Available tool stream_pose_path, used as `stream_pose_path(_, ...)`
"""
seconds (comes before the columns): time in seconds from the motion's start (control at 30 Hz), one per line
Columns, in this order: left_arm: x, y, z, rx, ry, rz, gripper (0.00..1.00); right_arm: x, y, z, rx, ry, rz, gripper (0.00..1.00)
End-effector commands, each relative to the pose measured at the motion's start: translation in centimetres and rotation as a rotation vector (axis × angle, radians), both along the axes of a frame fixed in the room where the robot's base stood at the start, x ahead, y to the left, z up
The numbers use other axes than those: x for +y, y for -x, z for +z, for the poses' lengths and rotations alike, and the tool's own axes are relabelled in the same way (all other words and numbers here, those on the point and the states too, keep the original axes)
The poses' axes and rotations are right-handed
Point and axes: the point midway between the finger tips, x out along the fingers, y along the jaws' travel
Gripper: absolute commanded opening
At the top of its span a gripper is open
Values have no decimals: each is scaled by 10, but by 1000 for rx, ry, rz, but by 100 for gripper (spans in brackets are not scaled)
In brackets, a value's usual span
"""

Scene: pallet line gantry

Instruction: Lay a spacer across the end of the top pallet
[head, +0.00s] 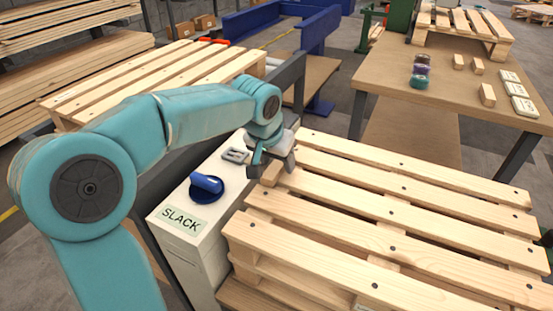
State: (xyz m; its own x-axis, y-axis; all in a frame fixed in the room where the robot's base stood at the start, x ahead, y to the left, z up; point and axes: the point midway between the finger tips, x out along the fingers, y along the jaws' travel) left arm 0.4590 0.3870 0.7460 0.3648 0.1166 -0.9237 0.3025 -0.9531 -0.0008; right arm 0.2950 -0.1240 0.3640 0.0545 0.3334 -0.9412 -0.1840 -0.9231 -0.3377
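The top pallet (375,205) of light slatted wood lies on a stack at the right front. My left gripper (271,168) points down at the pallet's left end, beside the white cabinet. A short piece of light wood (271,177) shows between and below its fingers. I cannot tell whether this is a held spacer or part of the pallet. Small wooden blocks, possibly spacers, stand on the workbench: one at the back (458,62), one beside it (477,66) and one nearer (487,95). My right gripper is not in view.
The white cabinet (205,240) labelled SLACK carries a blue knob (207,184) close to the pallet's left end. Another slatted pallet (130,85) lies behind my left arm. The workbench (400,75) also holds several coloured rolls (420,76) and white labelled blocks (518,92).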

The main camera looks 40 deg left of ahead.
Motion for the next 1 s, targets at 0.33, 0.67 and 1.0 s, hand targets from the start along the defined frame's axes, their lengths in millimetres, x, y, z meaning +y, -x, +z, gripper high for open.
stream_pose_path(0.33,-1,2,11,-1,0,0,56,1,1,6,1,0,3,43)
stream_pose_path(0.67,-9,28,81,-4,0,0,56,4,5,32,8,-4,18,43)
stream_pose_path(1.0,-14,43,114,-1,0,0,56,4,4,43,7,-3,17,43)
